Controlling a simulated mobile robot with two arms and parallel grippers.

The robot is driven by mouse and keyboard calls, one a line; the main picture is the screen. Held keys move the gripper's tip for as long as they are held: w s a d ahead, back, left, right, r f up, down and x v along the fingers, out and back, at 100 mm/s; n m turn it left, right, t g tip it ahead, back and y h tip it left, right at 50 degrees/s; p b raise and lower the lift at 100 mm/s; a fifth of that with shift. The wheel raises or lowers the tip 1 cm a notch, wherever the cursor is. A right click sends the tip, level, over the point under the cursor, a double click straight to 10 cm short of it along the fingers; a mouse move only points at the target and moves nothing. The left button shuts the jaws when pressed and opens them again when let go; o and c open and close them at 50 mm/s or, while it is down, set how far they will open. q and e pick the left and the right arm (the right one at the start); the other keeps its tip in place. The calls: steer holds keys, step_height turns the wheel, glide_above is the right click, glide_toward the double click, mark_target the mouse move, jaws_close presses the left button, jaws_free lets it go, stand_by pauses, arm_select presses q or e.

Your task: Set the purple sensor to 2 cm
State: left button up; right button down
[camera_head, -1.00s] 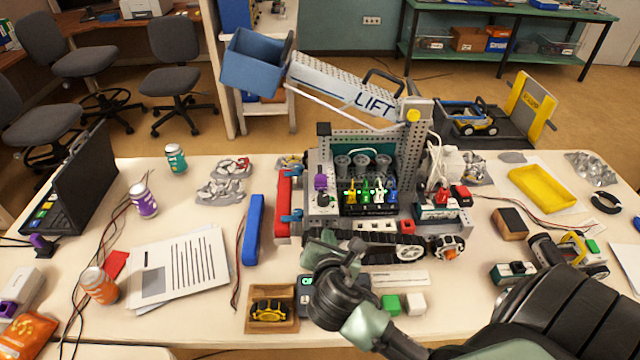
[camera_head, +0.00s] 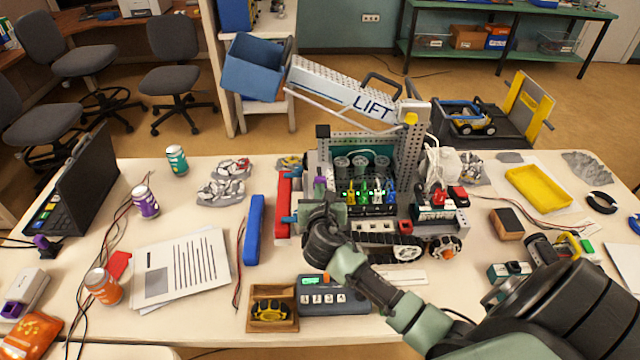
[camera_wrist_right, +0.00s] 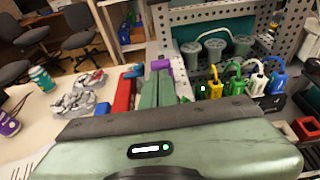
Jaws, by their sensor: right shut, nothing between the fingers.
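The purple sensor (camera_head: 319,185) is mounted at the left front of the LIFT machine, beside the row of lit plugs. It is partly hidden behind my right gripper in the head view. It also shows as a purple piece (camera_wrist_right: 163,65) just past my fingertips in the right wrist view. My right gripper (camera_wrist_right: 157,85) is shut and empty, its green fingers pointing at the sensor. I cannot tell whether they touch. In the head view the right gripper (camera_head: 322,208) is in front of the machine. My left gripper is not in view. No distance reading is legible.
A grey keypad box (camera_head: 335,298) and a wooden tray (camera_head: 284,322) with a yellow-black part stand at the front edge. A blue bar (camera_head: 255,230) and red bar (camera_head: 283,205) lie left of the machine. Lit plugs (camera_wrist_right: 215,88) stand close right of my fingers.

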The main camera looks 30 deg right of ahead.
mark_target(319, 172)
steer(key=shift+w+d, duration=0.45)
steer(key=shift+w, duration=0.3)
steer(key=w+d, duration=0.2)
steer(key=w, duration=0.1)
steer(key=w+d+p, duration=0.1)
steer(key=shift+w, duration=0.3)
steer(key=shift+w+d+f, duration=0.1)
steer(key=shift+w, duration=0.2)
steer(key=shift+s, duration=0.15)
